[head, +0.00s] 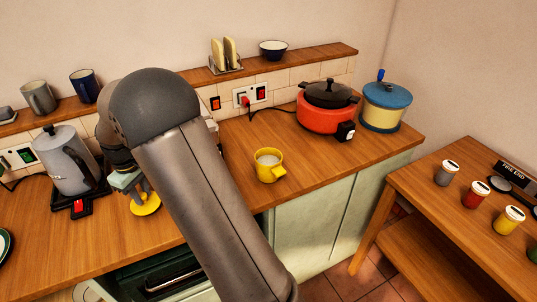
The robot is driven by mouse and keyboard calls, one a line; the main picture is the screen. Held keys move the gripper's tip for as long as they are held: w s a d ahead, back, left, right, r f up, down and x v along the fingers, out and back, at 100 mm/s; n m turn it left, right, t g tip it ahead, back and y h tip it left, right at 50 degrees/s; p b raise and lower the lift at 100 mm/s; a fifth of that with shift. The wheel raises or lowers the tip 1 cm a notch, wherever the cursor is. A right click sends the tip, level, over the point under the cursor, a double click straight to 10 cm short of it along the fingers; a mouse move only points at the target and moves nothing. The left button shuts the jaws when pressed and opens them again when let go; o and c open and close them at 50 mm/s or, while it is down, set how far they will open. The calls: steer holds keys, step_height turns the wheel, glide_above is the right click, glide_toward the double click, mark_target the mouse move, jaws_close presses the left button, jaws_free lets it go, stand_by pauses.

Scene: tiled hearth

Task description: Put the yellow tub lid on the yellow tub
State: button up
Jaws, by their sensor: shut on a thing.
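My gripper (140,192) is at the left, partly hidden behind my arm. It is shut on the yellow tub lid (147,208), a round yellow disc at its fingertips, low over the wooden counter. I cannot tell whether the lid touches the counter. A yellow mug-like vessel (264,175) with a side handle and pale contents stands upright and open on the counter, right of my arm. A small yellow pot (508,220) with a white top stands on the right-hand table. Which of these is the yellow tub is not clear.
A grey kettle (68,160) stands left of my gripper, with a red-and-black item (80,208) before it. A red cooker (322,117) and a blue-lidded pot (386,108) stand at the back right. The counter (325,160) around the yellow vessel is clear.

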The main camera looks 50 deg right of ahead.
steer(key=shift+r+p, duration=1.6)
steer(key=shift+r, duration=1.15)
